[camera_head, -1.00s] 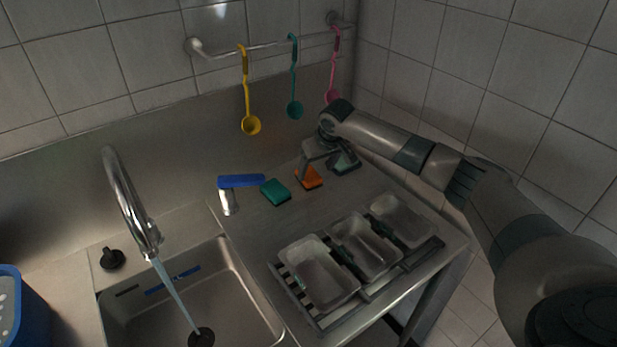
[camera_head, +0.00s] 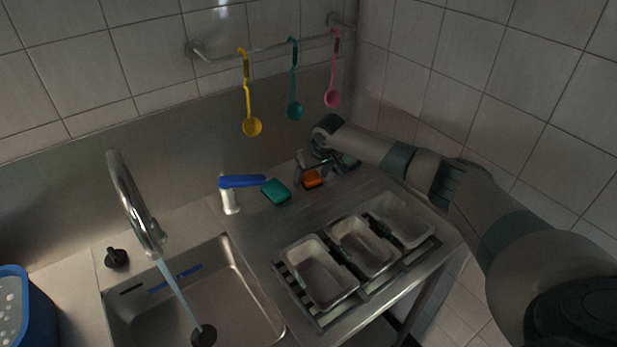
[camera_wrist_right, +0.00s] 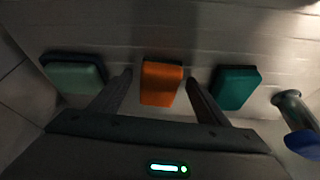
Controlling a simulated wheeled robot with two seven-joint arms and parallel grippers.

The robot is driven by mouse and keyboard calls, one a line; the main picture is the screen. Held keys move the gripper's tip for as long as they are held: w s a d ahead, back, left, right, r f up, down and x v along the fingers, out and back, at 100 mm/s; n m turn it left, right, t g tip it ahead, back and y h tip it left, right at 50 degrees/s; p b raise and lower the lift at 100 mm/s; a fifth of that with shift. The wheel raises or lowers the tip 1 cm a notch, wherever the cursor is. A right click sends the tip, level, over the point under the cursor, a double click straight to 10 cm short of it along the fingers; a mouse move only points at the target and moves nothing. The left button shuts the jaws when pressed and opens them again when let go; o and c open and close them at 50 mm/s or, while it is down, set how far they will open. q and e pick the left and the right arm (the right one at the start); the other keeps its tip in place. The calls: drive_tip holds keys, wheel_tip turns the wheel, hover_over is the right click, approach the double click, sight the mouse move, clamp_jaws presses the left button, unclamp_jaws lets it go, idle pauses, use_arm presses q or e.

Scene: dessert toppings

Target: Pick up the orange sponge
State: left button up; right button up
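The orange sponge (camera_head: 313,179) lies on the metal counter near the back wall, partly hidden by my right gripper in the head view. In the right wrist view the orange sponge (camera_wrist_right: 161,83) sits between the two finger tips, with a gap on each side. My right gripper (camera_wrist_right: 158,85) is open, and its fingers straddle the sponge without visibly touching it. It also shows in the head view (camera_head: 314,176), low over the counter. My left gripper is not in view.
A teal sponge (camera_wrist_right: 236,88) and a pale green sponge (camera_wrist_right: 75,76) lie on either side of the orange one. A blue-topped brush (camera_head: 241,182) stands left. Trays on a rack (camera_head: 362,247) and the sink (camera_head: 196,290) are in front. Ladles hang from a rail (camera_head: 270,45).

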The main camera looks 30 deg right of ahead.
sight(309, 173)
drive_tip(key=c, duration=1)
drive_tip(key=shift+c, duration=0.2)
drive_tip(key=shift+r, duration=0.15)
drive_tip(key=shift+r+b, duration=0.45)
drive_tip(key=shift+r, duration=0.15)
wheel_tip(309, 173, up, 2)
drive_tip(key=shift+r+b, duration=0.1)
drive_tip(key=shift+b, duration=0.5)
drive_tip(key=s+d+r+b, duration=0.3)
drive_tip(key=s+d+r, duration=0.2)
drive_tip(key=s, duration=0.5)
drive_tip(key=shift+w+v, duration=0.2)
drive_tip(key=shift+v, duration=1)
drive_tip(key=shift+d+r, duration=0.1)
drive_tip(key=shift+d, duration=0.05)
